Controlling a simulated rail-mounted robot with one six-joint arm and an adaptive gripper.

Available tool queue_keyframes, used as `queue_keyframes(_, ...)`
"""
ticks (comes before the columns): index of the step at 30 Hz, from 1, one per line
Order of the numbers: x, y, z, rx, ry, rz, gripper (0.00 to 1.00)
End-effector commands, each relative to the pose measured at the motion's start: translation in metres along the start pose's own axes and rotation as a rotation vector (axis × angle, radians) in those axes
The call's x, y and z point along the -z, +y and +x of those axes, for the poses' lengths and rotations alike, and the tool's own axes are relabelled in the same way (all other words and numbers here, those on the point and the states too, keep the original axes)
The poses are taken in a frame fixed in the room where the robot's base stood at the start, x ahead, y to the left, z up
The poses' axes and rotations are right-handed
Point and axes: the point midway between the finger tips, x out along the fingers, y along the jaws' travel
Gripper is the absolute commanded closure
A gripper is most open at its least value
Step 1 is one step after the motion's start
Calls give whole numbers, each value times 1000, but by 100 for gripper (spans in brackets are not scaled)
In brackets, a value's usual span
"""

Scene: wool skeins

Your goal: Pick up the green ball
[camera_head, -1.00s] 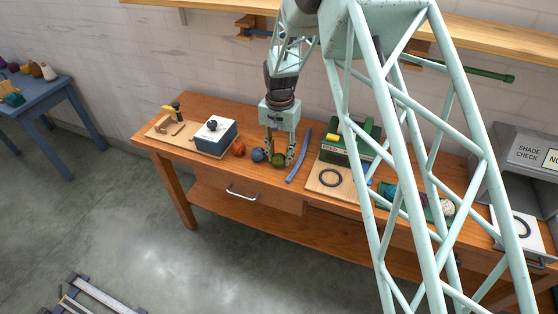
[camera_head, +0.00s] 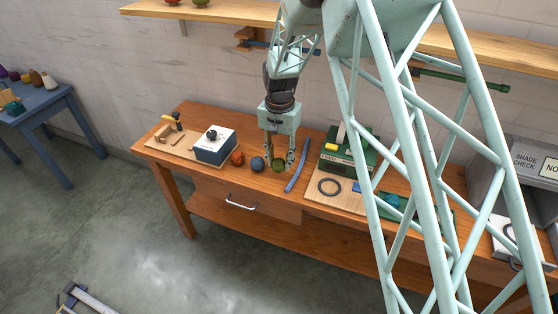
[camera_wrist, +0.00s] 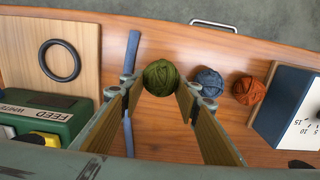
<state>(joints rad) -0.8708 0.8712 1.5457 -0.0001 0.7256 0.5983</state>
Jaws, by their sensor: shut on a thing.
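The green ball (camera_wrist: 160,77) is a wool skein held between the two fingers of my gripper (camera_wrist: 159,90) in the wrist view. In the head view the green ball (camera_head: 278,165) sits between the fingertips of my gripper (camera_head: 279,160), above or at the wooden table (camera_head: 240,185). I cannot tell whether it touches the tabletop. A blue ball (camera_head: 257,163) and an orange-red ball (camera_head: 237,158) lie to its left in the head view. In the wrist view the blue ball (camera_wrist: 208,81) and the orange ball (camera_wrist: 248,90) are to its right.
A blue strip (camera_head: 297,165) lies right of the green ball. Beyond it are a board with a dark ring (camera_head: 329,187) and a green feed machine (camera_head: 345,150). A white-topped blue box (camera_head: 214,146) stands at left. A shelf (camera_head: 215,11) runs along the wall.

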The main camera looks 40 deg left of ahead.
Motion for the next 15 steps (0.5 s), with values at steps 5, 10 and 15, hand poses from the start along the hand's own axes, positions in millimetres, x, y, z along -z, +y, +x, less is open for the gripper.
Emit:
queue_keyframes(5, -17, 11, -3, 0, -1, 0, 81)
queue_keyframes(10, -39, 25, -6, 0, 0, 0, 81)
queue_keyframes(15, -65, 42, -8, 0, -1, 0, 81)
